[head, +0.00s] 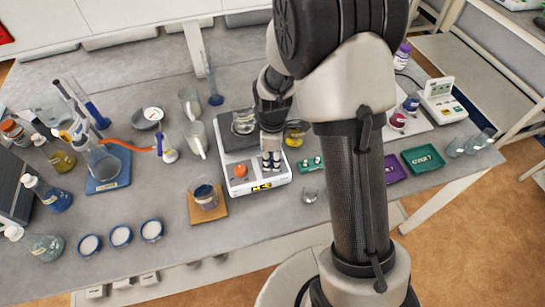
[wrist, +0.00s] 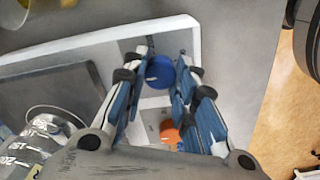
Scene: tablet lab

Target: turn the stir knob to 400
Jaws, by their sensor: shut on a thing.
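The white stirrer hotplate (head: 281,181) stands mid-table with a dark top plate and a small yellow display on its front. Its orange knob (head: 240,171) is at the front left, and it also shows in the wrist view (wrist: 170,133), nearer my gripper's palm. The blue knob (wrist: 160,72) sits between my fingertips. My gripper (head: 271,162) points down over the hotplate's front right and is shut on the blue knob, which it hides in the head view. The display reading and knob setting are too small to read.
A glass beaker (head: 243,122) is at the hotplate's back left, and a flask of yellow liquid (head: 294,134) is behind its right side. A beaker of dark liquid on a wooden board (head: 207,212) stands to the left. Green racks (head: 311,164) lie to the right.

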